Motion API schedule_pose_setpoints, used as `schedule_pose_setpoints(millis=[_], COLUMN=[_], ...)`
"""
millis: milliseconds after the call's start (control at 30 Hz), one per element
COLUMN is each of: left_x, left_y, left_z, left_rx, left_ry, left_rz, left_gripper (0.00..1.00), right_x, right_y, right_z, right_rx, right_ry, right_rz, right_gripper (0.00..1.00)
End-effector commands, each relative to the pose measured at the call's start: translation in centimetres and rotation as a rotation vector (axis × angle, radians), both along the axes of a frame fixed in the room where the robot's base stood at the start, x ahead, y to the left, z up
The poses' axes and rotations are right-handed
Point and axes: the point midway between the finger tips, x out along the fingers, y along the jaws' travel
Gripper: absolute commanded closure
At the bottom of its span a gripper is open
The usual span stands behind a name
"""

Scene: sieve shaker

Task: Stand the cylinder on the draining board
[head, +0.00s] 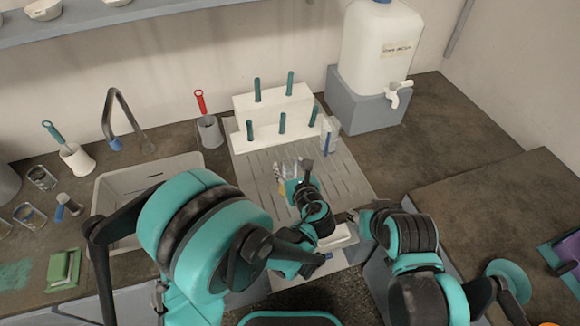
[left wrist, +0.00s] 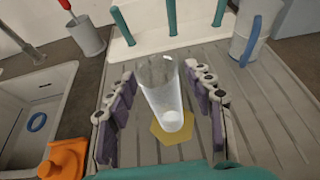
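The clear glass cylinder (left wrist: 160,88) stands, as far as I can tell upright, on the ribbed grey draining board (left wrist: 262,105), with a yellow hexagonal base (left wrist: 172,132). In the head view the draining board (head: 345,180) lies right of the sink, and the cylinder is small and partly hidden by my left gripper (head: 295,172). In the left wrist view my left gripper (left wrist: 160,112) has one finger on each side of the cylinder, with gaps visible. My right gripper (head: 350,216) is near the board's lower right edge; its fingers are not clear.
A white peg rack (head: 272,108) with teal pegs stands behind the cylinder. A blue-handled clear vessel (head: 330,130) is at its right. The sink (head: 140,175) is at left, with an orange object (left wrist: 65,158) nearby. A water container (head: 380,45) stands at back right.

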Motion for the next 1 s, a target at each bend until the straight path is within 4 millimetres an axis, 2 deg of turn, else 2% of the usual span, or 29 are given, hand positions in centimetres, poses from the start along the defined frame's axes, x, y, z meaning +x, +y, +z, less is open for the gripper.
schedule_pose_setpoints(millis=[200,367,700,833,1000], left_x=[0.0,-2.5,-8.9,-10.2,-10.7], left_y=[0.0,-0.9,-2.6,-2.9,-3.0], left_z=[0.5,1.6,4.3,4.7,4.9], left_rx=[0.0,0.001,0.0,0.001,0.0], left_ry=[0.0,0.0,0.0,-0.001,-0.001], left_rz=[0.0,-0.006,-0.004,-0.003,0.0], left_gripper=[0.48,0.48,0.48,0.48,0.48], right_x=[0.0,0.0,0.0,0.0,0.0], right_y=[0.0,0.0,0.0,0.0,0.0], right_z=[0.6,1.2,3.0,3.3,3.3], right_rx=[0.0,0.0,0.0,0.0,0.0], right_ry=[0.0,0.0,0.0,0.0,0.0], right_rz=[0.0,0.0,0.0,0.0,0.0], right_gripper=[0.6,0.6,0.6,0.6,0.6])
